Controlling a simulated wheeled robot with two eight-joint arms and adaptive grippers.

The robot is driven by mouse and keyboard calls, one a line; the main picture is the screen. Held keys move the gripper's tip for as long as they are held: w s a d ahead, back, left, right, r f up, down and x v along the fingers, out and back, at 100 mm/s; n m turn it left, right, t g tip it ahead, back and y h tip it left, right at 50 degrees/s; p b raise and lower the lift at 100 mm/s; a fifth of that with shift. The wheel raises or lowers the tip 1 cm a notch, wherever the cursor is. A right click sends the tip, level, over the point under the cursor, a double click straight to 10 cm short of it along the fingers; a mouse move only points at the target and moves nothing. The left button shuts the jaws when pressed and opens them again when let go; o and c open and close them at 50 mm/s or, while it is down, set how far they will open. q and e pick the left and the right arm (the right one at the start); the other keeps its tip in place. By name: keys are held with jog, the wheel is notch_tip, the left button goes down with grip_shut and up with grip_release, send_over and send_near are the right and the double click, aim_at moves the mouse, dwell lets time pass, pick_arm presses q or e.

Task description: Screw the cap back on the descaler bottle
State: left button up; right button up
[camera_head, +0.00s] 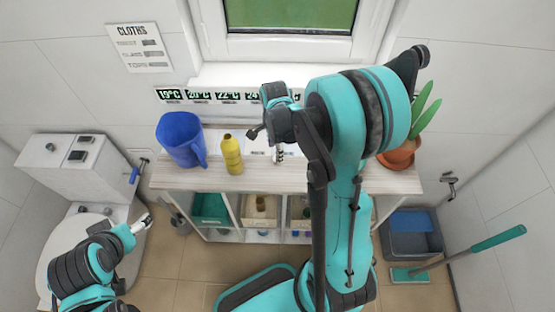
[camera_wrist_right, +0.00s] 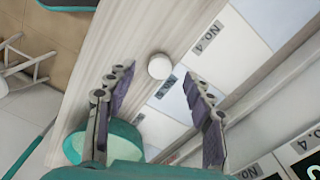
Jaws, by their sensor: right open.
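A yellow bottle (camera_head: 232,157) stands upright on the shelf top; its small top looks dark, too small to tell whether it is a cap or an open neck. A small white round piece, likely the cap (camera_wrist_right: 159,66), sits on the shelf top in the right wrist view. My right gripper (camera_head: 267,146) is over the shelf, to the right of the bottle. It also shows in the right wrist view (camera_wrist_right: 163,82), open and empty, with the white piece between and beyond its fingers. My left gripper (camera_head: 141,224) is low at the left, by the toilet; its jaws are unclear.
A blue jug (camera_head: 181,139) stands left of the bottle. An orange plant pot (camera_head: 399,157) stands at the shelf's right end, beyond my right arm. A teal round container (camera_wrist_right: 120,137) is near the right gripper's lower finger. Crates fill the shelf (camera_head: 172,176) below.

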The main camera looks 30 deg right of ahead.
jog(key=f+b, duration=0.1)
jog(key=f, duration=0.1)
jog(key=d+f, duration=0.1)
jog(key=f, duration=0.2)
jog(key=shift+w+b, duration=0.1)
jog(key=shift+b, duration=0.3)
jog(key=c, duration=0.8)
